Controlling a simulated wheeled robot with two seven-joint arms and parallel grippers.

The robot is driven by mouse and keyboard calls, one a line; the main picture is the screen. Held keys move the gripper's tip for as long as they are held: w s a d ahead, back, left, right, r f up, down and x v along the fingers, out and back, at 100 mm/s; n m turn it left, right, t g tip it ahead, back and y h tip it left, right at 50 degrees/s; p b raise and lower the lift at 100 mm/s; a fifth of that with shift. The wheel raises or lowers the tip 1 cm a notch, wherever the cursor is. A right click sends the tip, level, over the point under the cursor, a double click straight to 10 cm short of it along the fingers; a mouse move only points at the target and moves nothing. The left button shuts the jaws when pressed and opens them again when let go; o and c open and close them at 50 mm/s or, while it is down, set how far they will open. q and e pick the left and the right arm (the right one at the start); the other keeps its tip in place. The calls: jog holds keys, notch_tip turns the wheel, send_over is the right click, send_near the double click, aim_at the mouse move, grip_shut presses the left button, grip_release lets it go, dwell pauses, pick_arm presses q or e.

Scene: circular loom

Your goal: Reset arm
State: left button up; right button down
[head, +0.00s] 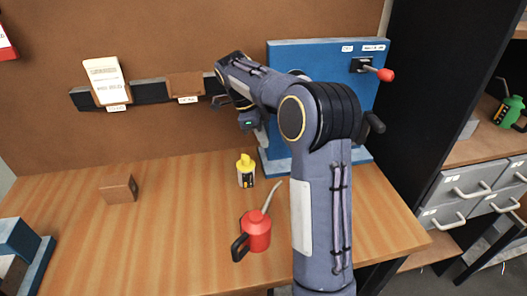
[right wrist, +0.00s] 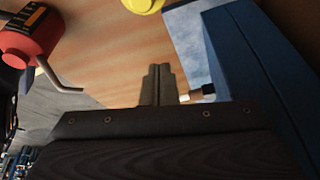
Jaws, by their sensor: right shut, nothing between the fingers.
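My right arm rises from the bottom of the head view and bends over to the left. My right gripper (head: 250,120) hangs above the back of the table, left of the blue box-shaped unit (head: 315,62). In the right wrist view its fingers (right wrist: 160,84) are together with nothing between them. The blue unit also shows at the right of that view (right wrist: 250,70). My left gripper is not in view.
The wooden table (head: 165,235) holds a red oil can (head: 257,232), a yellow-topped bottle (head: 246,171) and a brown block (head: 119,188). A red-knobbed lever (head: 385,75) sticks out of the blue unit. Grey drawers (head: 468,185) stand at the right.

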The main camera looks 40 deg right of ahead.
jog(key=v, duration=0.4)
jog(key=shift+a+r, duration=0.1)
jog(key=shift+r, duration=0.2)
jog(key=s+a+f+n+t+y, duration=0.3)
jog(key=s+a+n+t, duration=0.1)
jog(key=s+a+n, duration=0.6)
jog(key=s+a+f+n+t+y, duration=0.3)
jog(key=s+a+n, duration=0.7)
jog(key=s+n, duration=0.4)
jog(key=shift+s+a+f+n+t, duration=0.15)
jog(key=shift+s+f+n+t, duration=0.2)
jog(key=shift+f+n+t, duration=0.3)
